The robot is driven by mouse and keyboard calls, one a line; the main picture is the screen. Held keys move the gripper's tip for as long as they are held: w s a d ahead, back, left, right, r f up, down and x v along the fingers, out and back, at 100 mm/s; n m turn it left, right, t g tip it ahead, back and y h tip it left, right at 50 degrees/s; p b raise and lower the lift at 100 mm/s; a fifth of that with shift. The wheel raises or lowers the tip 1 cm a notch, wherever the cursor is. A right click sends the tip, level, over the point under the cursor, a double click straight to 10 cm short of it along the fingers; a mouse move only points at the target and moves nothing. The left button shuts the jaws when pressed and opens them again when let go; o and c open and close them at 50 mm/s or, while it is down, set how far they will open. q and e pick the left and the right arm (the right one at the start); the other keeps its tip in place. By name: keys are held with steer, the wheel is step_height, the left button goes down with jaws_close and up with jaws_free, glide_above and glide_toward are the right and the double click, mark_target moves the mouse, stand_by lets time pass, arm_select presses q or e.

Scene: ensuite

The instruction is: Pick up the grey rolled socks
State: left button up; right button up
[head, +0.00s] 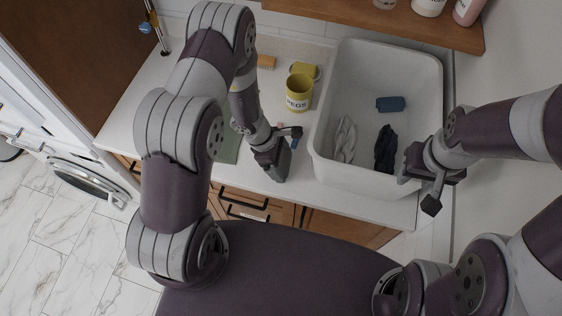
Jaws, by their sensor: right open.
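A white basin (327,109) stands on the counter. In it lie a small slate-blue rolled bundle (391,104) toward the back, a pale grey crumpled cloth (345,140) at the left and a dark navy cloth (385,149) at the front. The bundle is the most roll-like; I cannot tell for sure that it is the grey socks. My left gripper (283,157) is over the counter left of the basin; its jaws are unclear, with a small blue piece beside them. My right gripper (418,192) is open and empty at the basin's front right corner, outside it.
A yellow mug marked PEGS (299,92) stands left of the basin, with a yellow sponge (305,70) and a wooden brush (265,62) behind. A wooden shelf (400,25) with bottles overhangs the back. A green cloth (228,146) lies behind my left arm.

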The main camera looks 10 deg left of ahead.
arm_select(q)
steer(key=shift+w+a+f, duration=0.1)
steer(key=c, duration=0.3)
